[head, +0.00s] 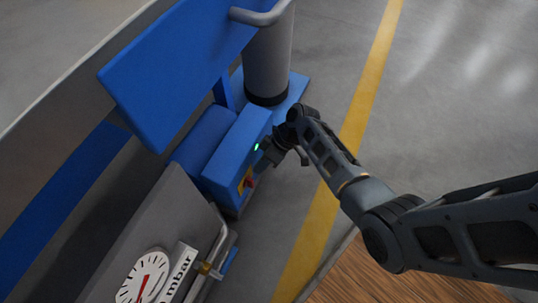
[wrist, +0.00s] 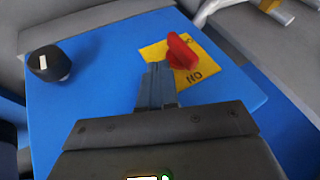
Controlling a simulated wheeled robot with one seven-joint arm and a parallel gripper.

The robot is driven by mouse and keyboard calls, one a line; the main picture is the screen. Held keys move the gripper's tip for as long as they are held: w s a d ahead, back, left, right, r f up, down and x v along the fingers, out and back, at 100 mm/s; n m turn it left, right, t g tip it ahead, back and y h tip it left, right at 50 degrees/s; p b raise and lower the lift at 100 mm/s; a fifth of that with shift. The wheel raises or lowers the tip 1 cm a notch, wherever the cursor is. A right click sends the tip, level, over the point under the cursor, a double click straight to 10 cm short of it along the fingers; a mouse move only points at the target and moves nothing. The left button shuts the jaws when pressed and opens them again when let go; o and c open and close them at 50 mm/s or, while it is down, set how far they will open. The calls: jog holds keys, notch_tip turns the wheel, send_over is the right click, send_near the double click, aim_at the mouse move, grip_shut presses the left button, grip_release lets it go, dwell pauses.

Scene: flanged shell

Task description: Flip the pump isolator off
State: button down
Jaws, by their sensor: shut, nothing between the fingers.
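The pump isolator is a red rotary handle (wrist: 181,50) on a yellow plate (wrist: 199,72) fixed to the blue box (wrist: 100,95). In the wrist view the handle sits tilted, its upper end toward the upper left. Dark lettering, part of it reading "NO", shows on the plate. In the head view the red handle (head: 250,181) is small, on the face of the blue box (head: 225,160). My gripper (wrist: 157,66) is shut and empty, its fingertips just left of the red handle. Whether they touch it I cannot tell. It also shows in the head view (head: 260,165).
A black knob (wrist: 49,64) with a white mark is on the left of the box face. A grey cylinder (head: 268,55) stands behind the box. A pipe (head: 217,247) and a white dial gauge (head: 143,279) lie nearer. Open floor (head: 460,90) extends right.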

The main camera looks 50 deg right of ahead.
aim_at(250, 181)
jog(key=shift+s+a+r, duration=0.1)
jog(key=shift+s+a, duration=0.05)
jog(key=shift+a, duration=0.35)
jog(key=shift+s+a, duration=0.15)
jog(key=shift+a, duration=0.35)
jog(key=shift+s+a+r+n+h+p, duration=0.15)
jog(key=shift+a+r+n+h+p, duration=0.2)
jog(key=shift+h+p, duration=0.8)
jog(key=a+t+h+p, duration=0.1)
jog(key=h, duration=0.1)
jog(key=a+n+h+p, duration=0.1)
jog(key=h+p, duration=0.1)
jog(key=s+a+t+h+p, duration=0.1)
jog(key=h, duration=0.1)
jog(key=shift+a+r+t+h, duration=0.1)
jog(key=shift+a+t+h, duration=0.05)
jog(key=shift+t+h, duration=0.15)
jog(key=h+b, duration=0.1)
jog(key=a+f+n+t+h+b, duration=0.1)
jog(key=h+b, duration=0.1)
jog(key=shift+s+a, duration=0.2)
jog(key=shift+s+a+f+n+t+h+b, duration=0.1)
jog(key=shift+a+n+t+h+b, duration=0.2)
jog(key=shift+t+h+b, duration=0.55)
jog(key=shift+r+g, duration=0.25)
jog(key=shift+r, duration=0.1)
